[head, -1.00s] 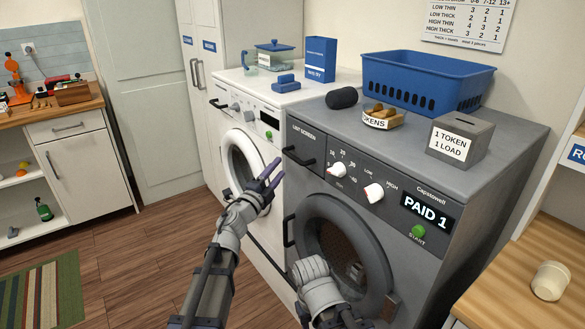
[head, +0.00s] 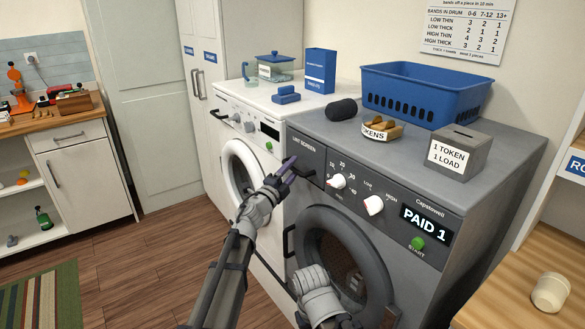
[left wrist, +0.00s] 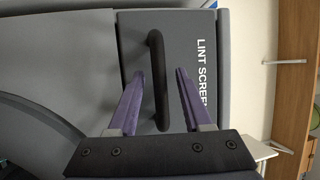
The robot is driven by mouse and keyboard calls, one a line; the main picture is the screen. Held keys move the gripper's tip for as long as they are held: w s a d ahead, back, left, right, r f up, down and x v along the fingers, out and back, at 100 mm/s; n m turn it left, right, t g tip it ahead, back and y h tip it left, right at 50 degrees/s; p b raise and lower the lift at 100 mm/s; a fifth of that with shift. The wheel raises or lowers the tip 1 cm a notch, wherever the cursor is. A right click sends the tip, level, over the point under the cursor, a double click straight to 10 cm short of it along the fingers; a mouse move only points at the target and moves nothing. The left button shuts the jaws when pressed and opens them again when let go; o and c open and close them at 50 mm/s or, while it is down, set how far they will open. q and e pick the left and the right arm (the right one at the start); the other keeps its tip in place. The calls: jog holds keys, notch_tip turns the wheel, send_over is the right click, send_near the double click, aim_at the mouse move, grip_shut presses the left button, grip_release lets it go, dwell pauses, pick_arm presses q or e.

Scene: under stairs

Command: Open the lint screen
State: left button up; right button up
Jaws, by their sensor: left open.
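The grey dryer's lint screen panel (left wrist: 197,32) carries a white LINT SCREEN label; the panel also shows in the head view (head: 309,152) at the dryer's upper left. Its dark bar handle (left wrist: 157,80) lies between the spread purple fingers of my left gripper (left wrist: 160,74) in the left wrist view. I see a gap on each side of the bar. In the head view my left gripper (head: 287,167) is at the panel and partly hides the handle. The panel looks closed. My right wrist shows low in front of the dryer door, but its fingers do not show.
A wooden counter (head: 510,300) is at the right.

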pick_arm(q)
jog(key=shift+c, duration=0.2)
grip_shut()
dwell(1.3)
